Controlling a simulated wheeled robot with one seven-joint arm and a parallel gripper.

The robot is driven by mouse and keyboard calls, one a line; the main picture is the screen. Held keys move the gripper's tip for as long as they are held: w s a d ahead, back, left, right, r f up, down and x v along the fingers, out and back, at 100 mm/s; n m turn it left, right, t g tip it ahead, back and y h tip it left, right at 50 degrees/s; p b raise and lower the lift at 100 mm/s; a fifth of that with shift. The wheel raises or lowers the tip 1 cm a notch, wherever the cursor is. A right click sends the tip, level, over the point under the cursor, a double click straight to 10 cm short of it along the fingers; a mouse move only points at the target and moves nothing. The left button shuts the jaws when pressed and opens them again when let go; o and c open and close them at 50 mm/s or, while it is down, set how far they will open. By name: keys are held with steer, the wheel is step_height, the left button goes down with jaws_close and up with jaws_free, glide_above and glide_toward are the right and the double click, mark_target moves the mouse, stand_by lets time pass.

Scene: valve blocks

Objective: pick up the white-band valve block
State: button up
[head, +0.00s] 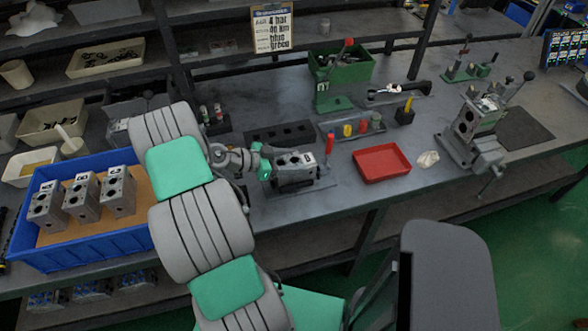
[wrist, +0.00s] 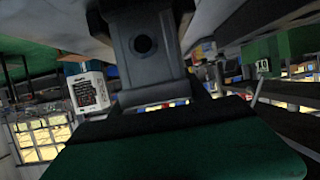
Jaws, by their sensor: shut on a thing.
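My gripper (head: 266,165) is at the left end of a grey valve block (head: 296,171) on the middle of the bench and is shut on it. The block has dark holes in its top and sits on or just above a dark flat plate; I cannot tell if it touches. In the wrist view, a dark grey body with a round hole (wrist: 143,45) fills the upper middle, close to the camera. I cannot make out a white band on the held block. Several other grey valve blocks show: three stand in the blue crate (head: 100,243), one in the vise (head: 466,122).
A red tray (head: 381,163) lies to the right of the held block. A rack of coloured parts (head: 350,128) and a dark holed strip (head: 279,133) lie behind it. A green press with a red-knobbed lever (head: 333,103) stands at the back. Bare bench lies in front.

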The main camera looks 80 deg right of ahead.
jaws_close()
steer(key=shift+d+r, duration=0.1)
steer(key=shift+r, duration=0.05)
